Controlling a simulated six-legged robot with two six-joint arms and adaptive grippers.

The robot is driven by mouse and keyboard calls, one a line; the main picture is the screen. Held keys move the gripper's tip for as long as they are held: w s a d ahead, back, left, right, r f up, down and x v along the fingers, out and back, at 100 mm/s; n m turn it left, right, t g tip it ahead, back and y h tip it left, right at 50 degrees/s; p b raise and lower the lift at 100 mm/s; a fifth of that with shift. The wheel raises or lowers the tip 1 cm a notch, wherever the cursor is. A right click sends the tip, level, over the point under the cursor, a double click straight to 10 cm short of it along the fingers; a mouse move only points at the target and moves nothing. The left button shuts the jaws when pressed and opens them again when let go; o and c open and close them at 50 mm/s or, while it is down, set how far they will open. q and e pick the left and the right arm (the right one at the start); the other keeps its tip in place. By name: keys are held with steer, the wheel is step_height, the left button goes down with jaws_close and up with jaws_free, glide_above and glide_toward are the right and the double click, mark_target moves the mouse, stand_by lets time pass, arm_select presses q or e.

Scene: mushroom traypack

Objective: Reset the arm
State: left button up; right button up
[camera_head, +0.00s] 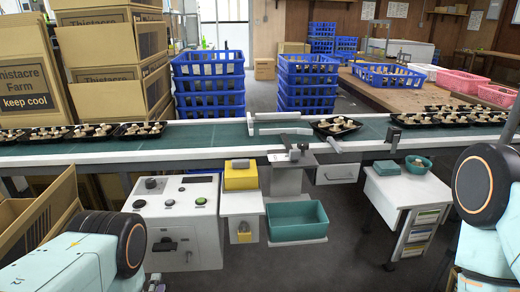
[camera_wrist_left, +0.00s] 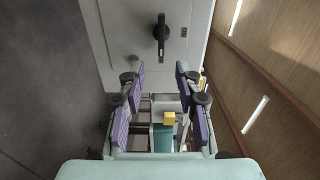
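My left gripper (camera_wrist_left: 160,72) shows in the left wrist view with its two purple-padded fingers apart and nothing between the tips. Beyond the tips is a light grey panel with a black handle (camera_wrist_left: 161,38). In the head view my left arm comes in at the lower left in front of the control box (camera_head: 175,215); its fingers cannot be made out there. My right arm is at the right edge, and its gripper does not show. Black trays of mushrooms (camera_head: 335,126) sit on the green conveyor belt (camera_head: 215,133), apart from both arms.
A grey control box with buttons stands below the belt. Cardboard boxes (camera_head: 35,215) crowd the left. Blue crates (camera_head: 210,85) stand behind the belt.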

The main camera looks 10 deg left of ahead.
arm_select(q)
steer(key=s+d+f+n+g+h, duration=0.3)
steer(key=s+d+f+n+g, duration=0.1)
steer(key=s+f+n+g, duration=0.95)
steer(key=s+d+r+n+g+h, duration=0.1)
steer(key=s+d+r+g, duration=0.15)
steer(key=s, duration=0.45)
steer(key=s+d+r+n+g, duration=0.1)
steer(key=s+d+r, duration=0.15)
steer(key=s, duration=0.55)
steer(key=shift+h, duration=0.3)
steer(key=r, duration=0.3)
steer(key=w+r, duration=0.1)
steer(key=shift+d+r, duration=0.25)
steer(key=shift+r, duration=0.15)
